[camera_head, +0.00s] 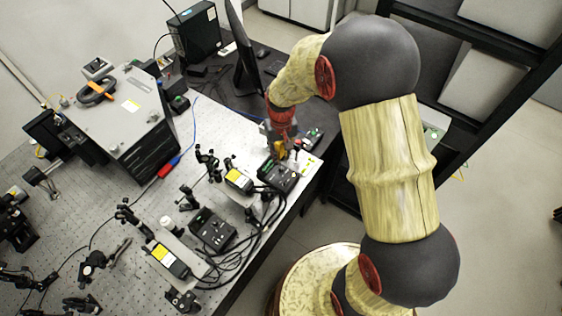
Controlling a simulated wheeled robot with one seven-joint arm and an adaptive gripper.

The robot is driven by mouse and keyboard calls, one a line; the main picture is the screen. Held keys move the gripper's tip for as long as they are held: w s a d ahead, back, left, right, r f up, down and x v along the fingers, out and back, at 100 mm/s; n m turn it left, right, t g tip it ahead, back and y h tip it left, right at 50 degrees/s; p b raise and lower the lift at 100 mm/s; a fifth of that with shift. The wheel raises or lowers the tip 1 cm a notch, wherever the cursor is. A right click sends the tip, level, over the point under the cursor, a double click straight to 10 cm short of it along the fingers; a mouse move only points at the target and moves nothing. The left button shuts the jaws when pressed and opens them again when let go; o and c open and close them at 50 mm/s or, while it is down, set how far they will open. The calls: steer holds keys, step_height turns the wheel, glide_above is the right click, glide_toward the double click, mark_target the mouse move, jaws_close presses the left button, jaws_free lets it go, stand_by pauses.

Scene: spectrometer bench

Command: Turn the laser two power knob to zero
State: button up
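Several small black control boxes with cables lie along the right side of the optical bench. One black box (278,176) is directly below my gripper in the picture, and another black box (213,231) is nearer. I cannot tell which one belongs to laser two, and no knob can be made out at this size. My gripper (281,151) hangs at the end of the arm, at the far edge of the first box. Whether it touches the box, and how far its fingers are apart, cannot be made out.
Yellow-labelled laser heads (238,180) and (170,260) stand left of the boxes, among optic posts and loose black cables. A large grey box (124,115) with an orange-handled tool fills the upper left. A monitor (243,60) stands behind my gripper.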

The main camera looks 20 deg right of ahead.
step_height(320, 180, up, 5)
steer(key=shift+f, duration=0.1)
stand_by(0.6)
steer(key=s+r+t+b, duration=0.2)
steer(key=s+r+b, duration=0.3)
steer(key=s, duration=0.6)
steer(key=s+r+t+b, duration=0.3)
steer(key=s+r+b, duration=0.3)
steer(key=s, duration=0.5)
steer(key=shift+t+b, duration=0.3)
steer(key=shift+b, duration=0.95)
steer(key=shift+r, duration=0.2)
